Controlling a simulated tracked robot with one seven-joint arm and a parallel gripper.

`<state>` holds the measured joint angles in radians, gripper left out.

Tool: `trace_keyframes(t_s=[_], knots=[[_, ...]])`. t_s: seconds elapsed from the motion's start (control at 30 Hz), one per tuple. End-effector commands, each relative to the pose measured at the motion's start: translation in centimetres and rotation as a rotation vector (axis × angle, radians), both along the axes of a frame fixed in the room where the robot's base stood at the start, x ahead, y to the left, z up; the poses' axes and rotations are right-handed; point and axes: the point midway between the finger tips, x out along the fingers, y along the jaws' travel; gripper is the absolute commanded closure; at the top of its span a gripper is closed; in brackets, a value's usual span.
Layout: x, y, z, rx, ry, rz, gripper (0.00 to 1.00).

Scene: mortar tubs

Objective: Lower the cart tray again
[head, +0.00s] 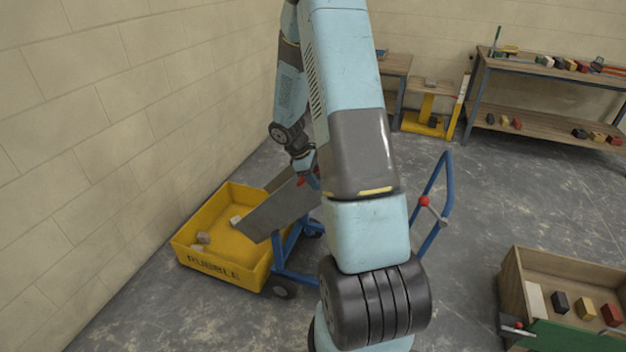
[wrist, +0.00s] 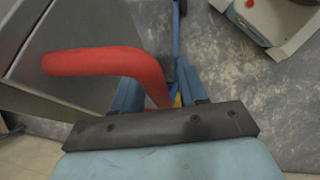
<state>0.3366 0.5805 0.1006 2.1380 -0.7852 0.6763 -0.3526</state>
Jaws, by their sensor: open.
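The grey cart tray (head: 282,208) is tilted on the blue cart (head: 292,262), its low end over the yellow RUBBLE tub (head: 263,272). In the wrist view the tray (wrist: 75,87) fills the left side. A red bar handle (wrist: 105,62) curves from beside the tray down toward my gripper (wrist: 157,88). My gripper is open, its blue fingers on either side of the handle's near end; whether they touch it I cannot tell. In the head view my arm hides part of the cart and most of my gripper (head: 306,172).
Pale rubble pieces (head: 203,238) lie in the tub by the block wall. A blue push bar with a red knob (head: 424,201) rises right of my arm. A wooden box (head: 512,292) with coloured blocks stands at right. Shelves (head: 530,112) stand behind; floor between is clear.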

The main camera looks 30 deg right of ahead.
Motion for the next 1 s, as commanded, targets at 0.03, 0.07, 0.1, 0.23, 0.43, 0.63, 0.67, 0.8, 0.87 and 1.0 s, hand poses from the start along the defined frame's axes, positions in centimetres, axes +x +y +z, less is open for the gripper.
trace_keyframes(t_s=[0.03, 0.07, 0.1, 0.23, 0.43, 0.63, 0.67, 0.8, 0.87, 1.0], knots=[[-0.01, -0.01, -0.04, 0.000, 0.000, 0.000, 0.58], [-0.01, -0.01, -0.04, 0.000, 0.000, 0.000, 0.58], [-0.02, -0.01, -0.03, 0.000, 0.000, 0.000, 0.58], [-0.01, 0.00, -0.03, 0.000, 0.000, 0.000, 0.60], [-0.01, 0.02, -0.02, 0.000, 0.000, 0.000, 0.79], [-0.02, 0.05, -0.03, 0.001, 0.001, 0.000, 0.98], [-0.02, 0.05, -0.02, 0.001, 0.001, 0.000, 1.00], [-0.02, 0.08, -0.03, 0.001, 0.001, 0.000, 1.00], [-0.02, 0.09, -0.03, 0.001, 0.001, 0.001, 1.00], [-0.02, 0.11, -0.04, 0.001, 0.001, 0.001, 1.00]])
